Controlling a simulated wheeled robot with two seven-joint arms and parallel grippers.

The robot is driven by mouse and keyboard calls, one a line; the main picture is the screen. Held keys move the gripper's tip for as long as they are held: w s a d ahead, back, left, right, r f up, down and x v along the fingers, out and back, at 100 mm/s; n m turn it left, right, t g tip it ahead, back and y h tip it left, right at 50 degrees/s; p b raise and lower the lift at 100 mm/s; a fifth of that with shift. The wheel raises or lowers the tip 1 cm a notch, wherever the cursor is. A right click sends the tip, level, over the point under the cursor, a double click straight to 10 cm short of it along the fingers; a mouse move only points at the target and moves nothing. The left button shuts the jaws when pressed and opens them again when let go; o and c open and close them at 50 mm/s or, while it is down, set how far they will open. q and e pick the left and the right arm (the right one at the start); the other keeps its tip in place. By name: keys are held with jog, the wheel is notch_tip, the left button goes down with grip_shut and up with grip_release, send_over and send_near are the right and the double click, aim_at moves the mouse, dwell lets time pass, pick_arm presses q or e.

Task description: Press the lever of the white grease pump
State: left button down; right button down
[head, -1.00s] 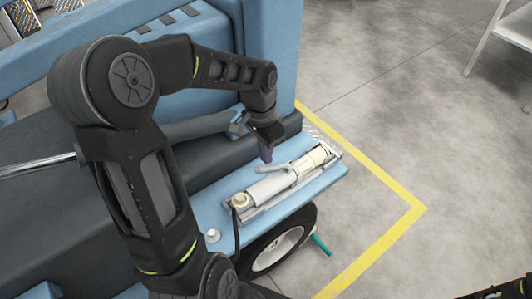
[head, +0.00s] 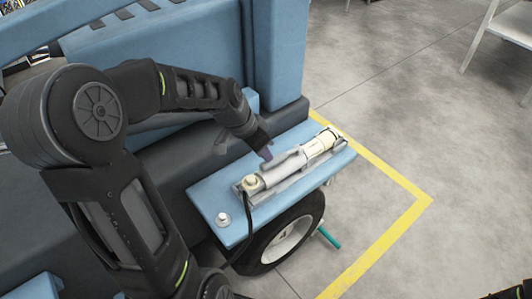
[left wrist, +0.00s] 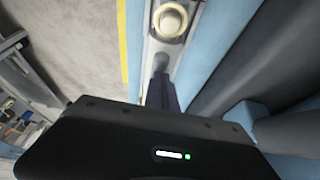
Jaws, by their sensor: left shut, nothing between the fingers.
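The white grease pump (head: 318,146) lies on its side in a grey bracket on a light-blue shelf (head: 215,192). Its round cream cap (head: 250,183) is at the near-left end; a round cream cap also shows at the top of the left wrist view (left wrist: 170,20). A pale grey lever (head: 287,162) lies along the pump's upper side. My left gripper (head: 266,154) is shut and empty, its fingertips pointing down close beside the lever's near end. I cannot tell whether they touch it. In the left wrist view the dark fingers (left wrist: 160,90) hide part of the pump.
A blue frame post (head: 277,55) rises behind the shelf. A dark hose runs down from the cap. A wheel (head: 285,240) and a teal rod (head: 329,238) are below the shelf. Grey floor with a yellow line (head: 400,225) is open to the right.

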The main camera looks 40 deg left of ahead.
pick_arm(q)
jog(key=shift+s+f, duration=0.35)
jog(key=shift+f, duration=0.25)
jog(key=shift+s+f, duration=0.1)
jog(key=shift+f, duration=0.05)
jog(key=shift+r, duration=0.45)
jog(key=p+v, duration=0.4)
jog(key=v, duration=0.9)
jog(key=shift+w+a, duration=0.2)
jog(key=shift+a, duration=0.15)
jog(key=shift+r, duration=0.1)
